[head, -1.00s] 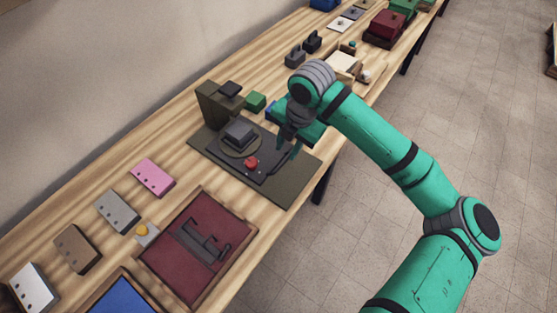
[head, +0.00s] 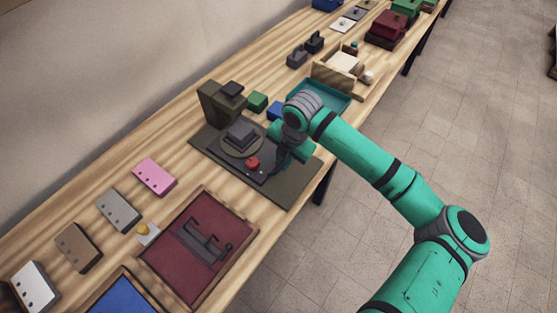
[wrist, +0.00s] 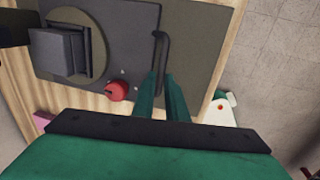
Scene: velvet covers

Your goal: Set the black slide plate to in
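The black slide plate (head: 233,156) lies on a dark olive base on the bench. It carries a round disc with a grey block (head: 239,132), a red knob (head: 253,163) and, at its right end, a dark bar handle (wrist: 163,50). In the wrist view, my gripper (wrist: 164,75) has its two green fingers at the near end of that handle, with a narrow gap between them. The fingertips hide part of the handle, so I cannot tell whether they grip it. In the head view, my wrist covers the handle.
A dark olive post (head: 220,102) stands behind the plate. A maroon tray (head: 182,262) with a dark lever lies at the near left, and a teal tray (head: 322,97) at the far right. Small blocks (head: 257,101) stand nearby.

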